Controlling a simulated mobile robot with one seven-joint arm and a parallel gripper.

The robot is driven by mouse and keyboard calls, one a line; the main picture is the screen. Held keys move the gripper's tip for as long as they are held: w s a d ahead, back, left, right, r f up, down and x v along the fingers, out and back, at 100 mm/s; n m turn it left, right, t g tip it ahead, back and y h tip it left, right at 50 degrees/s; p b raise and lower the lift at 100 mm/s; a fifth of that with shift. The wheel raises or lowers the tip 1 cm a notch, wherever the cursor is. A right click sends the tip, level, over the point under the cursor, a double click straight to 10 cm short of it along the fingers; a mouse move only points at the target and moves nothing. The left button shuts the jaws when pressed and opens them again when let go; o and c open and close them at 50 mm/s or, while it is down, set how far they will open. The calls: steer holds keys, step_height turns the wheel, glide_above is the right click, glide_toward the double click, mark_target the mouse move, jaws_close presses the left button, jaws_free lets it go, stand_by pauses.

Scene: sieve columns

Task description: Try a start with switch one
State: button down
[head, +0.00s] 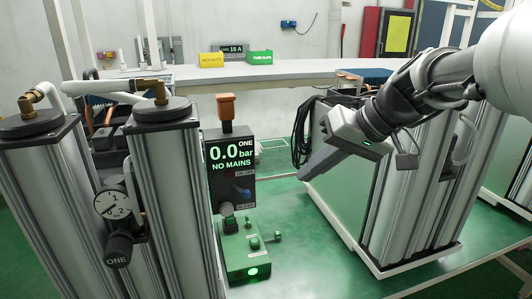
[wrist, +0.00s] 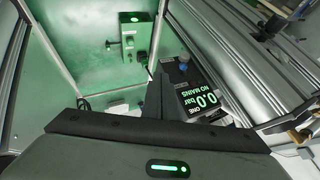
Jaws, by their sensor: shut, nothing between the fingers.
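The black panel marked ONE (head: 231,150) stands upright between the metal columns. Its display reads 0.0 bar and NO MAINS. A blue knob (head: 242,191) sits low on the panel's face; its small lettering is too small to read surely. The panel (wrist: 203,98) and blue knob (wrist: 184,64) show upside down in the wrist view. Below the panel is a green box (head: 238,258) with a lit green spot and small knobs; it also shows in the wrist view (wrist: 129,45). My gripper (head: 306,174) is shut and empty, to the right of the panel and apart from it.
Two metal columns (head: 170,190) with brass fittings and a gauge (head: 112,204) stand left of the panel. An orange plug (head: 226,108) rises above the panel. Another column unit (head: 400,205) stands at right, under my arm. A bench (head: 300,70) with yellow and green bins lies behind.

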mark_target(240, 190)
stand_by(0.3)
steer(key=w+a+f, duration=0.3)
steer(key=a+f, duration=0.3)
steer(key=a, duration=0.3)
steer(key=shift+a+f, duration=0.15)
steer(key=shift+f, duration=0.25)
